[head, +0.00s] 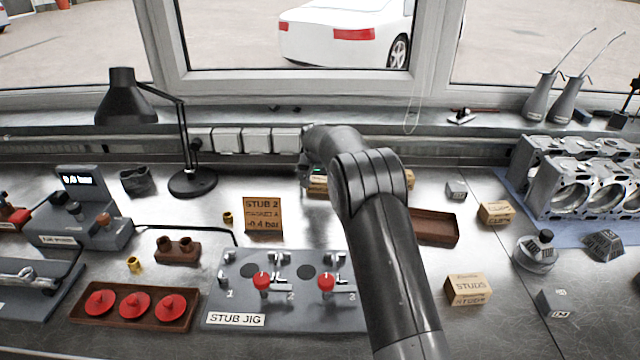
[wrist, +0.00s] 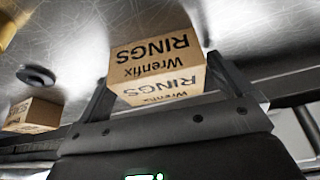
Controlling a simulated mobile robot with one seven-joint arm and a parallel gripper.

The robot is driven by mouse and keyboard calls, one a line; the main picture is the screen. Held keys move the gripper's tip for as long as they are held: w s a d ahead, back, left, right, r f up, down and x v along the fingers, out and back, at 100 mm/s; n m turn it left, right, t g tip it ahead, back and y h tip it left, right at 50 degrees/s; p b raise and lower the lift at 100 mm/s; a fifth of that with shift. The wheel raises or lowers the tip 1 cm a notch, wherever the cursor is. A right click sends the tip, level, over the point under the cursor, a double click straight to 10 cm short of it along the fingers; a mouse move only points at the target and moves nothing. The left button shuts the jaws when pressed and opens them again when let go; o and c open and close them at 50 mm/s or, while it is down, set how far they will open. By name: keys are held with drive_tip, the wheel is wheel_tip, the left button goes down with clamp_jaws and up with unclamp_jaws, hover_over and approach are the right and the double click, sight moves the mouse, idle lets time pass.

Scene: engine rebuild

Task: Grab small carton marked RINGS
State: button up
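The small carton marked RINGS (wrist: 155,65) is tan cardboard with black print and shows large in the wrist view. It sits between the two dark fingers of my gripper (wrist: 162,72). The fingers stand close along its left and right sides. I cannot tell whether they press on it. In the head view my gripper (head: 317,173) is at the back of the bench, mostly hidden by my arm. A tan carton (head: 318,187) shows just below it, its print too small to read.
The STUDS carton (head: 468,290) and another tan carton (head: 496,213) stand on the right. A brown tray (head: 435,227) lies right of my arm. The stub jig (head: 240,290) is in front, a black lamp (head: 192,183) to the left. Another carton (wrist: 32,115) shows in the wrist view.

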drive_tip(key=c, duration=0.9)
